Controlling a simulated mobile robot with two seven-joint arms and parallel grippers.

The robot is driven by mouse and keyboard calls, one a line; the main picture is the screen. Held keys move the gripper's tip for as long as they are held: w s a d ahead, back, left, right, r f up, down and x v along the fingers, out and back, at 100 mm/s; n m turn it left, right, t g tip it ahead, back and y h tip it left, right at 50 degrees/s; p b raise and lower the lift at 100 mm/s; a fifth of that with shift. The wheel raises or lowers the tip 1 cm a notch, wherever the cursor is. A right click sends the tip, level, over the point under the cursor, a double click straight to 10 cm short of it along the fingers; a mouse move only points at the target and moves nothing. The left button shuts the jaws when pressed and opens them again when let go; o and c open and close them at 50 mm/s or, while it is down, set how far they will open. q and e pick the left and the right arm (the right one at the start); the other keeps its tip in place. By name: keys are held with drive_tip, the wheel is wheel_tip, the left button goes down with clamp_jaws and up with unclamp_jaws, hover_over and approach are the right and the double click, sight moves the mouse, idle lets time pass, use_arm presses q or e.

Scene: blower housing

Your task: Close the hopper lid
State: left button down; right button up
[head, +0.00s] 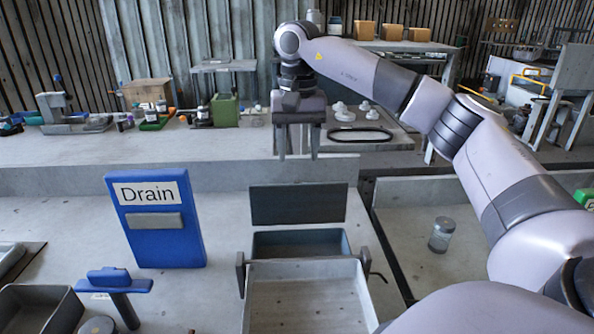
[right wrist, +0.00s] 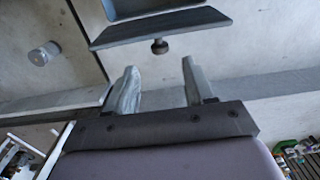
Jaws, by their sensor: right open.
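The hopper lid (head: 298,204) is a dark grey flat panel standing raised at the back edge of the hopper (head: 300,243), whose top is open. In the right wrist view the lid (right wrist: 165,26) shows nearly edge-on, with a dark round knob (right wrist: 159,46) on the side facing my gripper. My right gripper (head: 298,154) is above and behind the lid in the head view, fingers down. In the right wrist view its fingers (right wrist: 158,78) are apart with nothing between them, and the knob lies beyond the tips, not touched. My left gripper is out of view.
A pale open tray (head: 305,300) with dark side brackets adjoins the hopper's front. A blue Drain panel (head: 155,220) stands left, with a blue T-handle (head: 116,282) nearby. A jar (head: 440,234) stands to the right. A black ring (head: 360,135) lies on the back bench.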

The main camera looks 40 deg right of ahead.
sight(298, 201)
drive_tip(key=shift+f, duration=3.55)
clamp_jaws()
